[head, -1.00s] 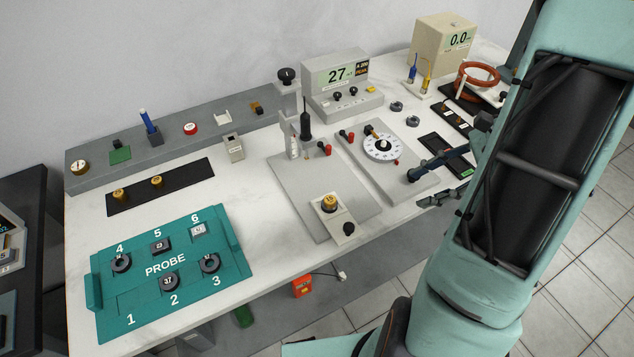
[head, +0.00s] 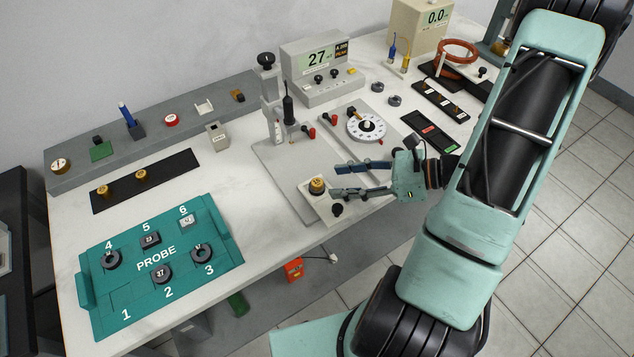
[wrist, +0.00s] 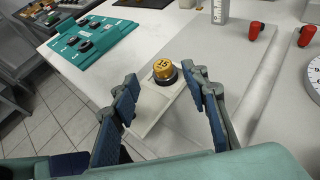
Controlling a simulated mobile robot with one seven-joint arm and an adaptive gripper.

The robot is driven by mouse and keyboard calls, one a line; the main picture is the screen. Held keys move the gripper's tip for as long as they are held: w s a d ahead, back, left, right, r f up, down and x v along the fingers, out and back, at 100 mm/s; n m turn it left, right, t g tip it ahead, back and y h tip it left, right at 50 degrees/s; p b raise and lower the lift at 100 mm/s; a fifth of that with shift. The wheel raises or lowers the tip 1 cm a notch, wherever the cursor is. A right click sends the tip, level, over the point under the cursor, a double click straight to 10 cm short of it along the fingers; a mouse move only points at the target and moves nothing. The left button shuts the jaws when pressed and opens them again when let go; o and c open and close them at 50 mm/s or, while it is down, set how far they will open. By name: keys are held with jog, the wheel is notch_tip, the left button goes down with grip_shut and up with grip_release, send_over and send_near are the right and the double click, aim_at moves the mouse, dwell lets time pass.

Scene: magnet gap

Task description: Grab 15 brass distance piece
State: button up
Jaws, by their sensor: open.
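The brass distance piece (head: 317,183) sits upright on a cream slide (head: 323,206) near the table's front edge, beside a black knob. In the wrist view the brass piece (wrist: 162,67) shows a number, seemingly 15, on top and a dark lower part. My gripper (head: 338,180) is open and empty, coming in from the right with its fingertips close to the piece. In the wrist view the fingers (wrist: 161,80) stand to the left and right of the piece, which lies just beyond the fingertips, in line with the gap.
The grey plate (head: 268,160) carries an upright post with a black plunger behind the piece. A white dial (head: 366,127) and red knobs stand behind my gripper. Two other brass pieces stand on a black strip (head: 165,172). A teal probe tray (head: 215,250) lies front left.

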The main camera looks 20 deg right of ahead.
aim_at(318, 182)
jog(key=x, duration=0.5)
jog(key=shift+w+d+f, duration=0.1)
jog(key=shift+f, duration=0.05)
grip_shut()
